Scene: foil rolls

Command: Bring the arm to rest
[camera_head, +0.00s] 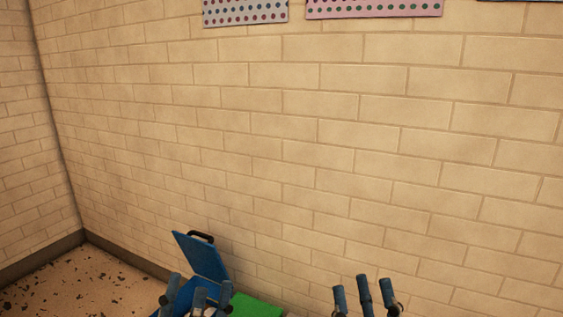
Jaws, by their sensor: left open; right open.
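My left gripper (187,295) shows at the bottom edge of the head view, in front of a blue box. Its fingers are apart and I see nothing held between them. My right gripper (364,294) is at the bottom edge, right of the middle, with its fingers pointing up and apart. It is empty, with the brick wall behind it. The lower parts of both grippers and both arms are cut off by the frame. No foil roll can be made out.
A blue box with a raised blue lid (202,256) and black handle (201,236) stands by the wall. A green surface (256,306) is beside it. The brick wall (300,140) fills most of the view. Speckled floor (75,285) is clear at lower left. Dotted panels (245,12) hang above.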

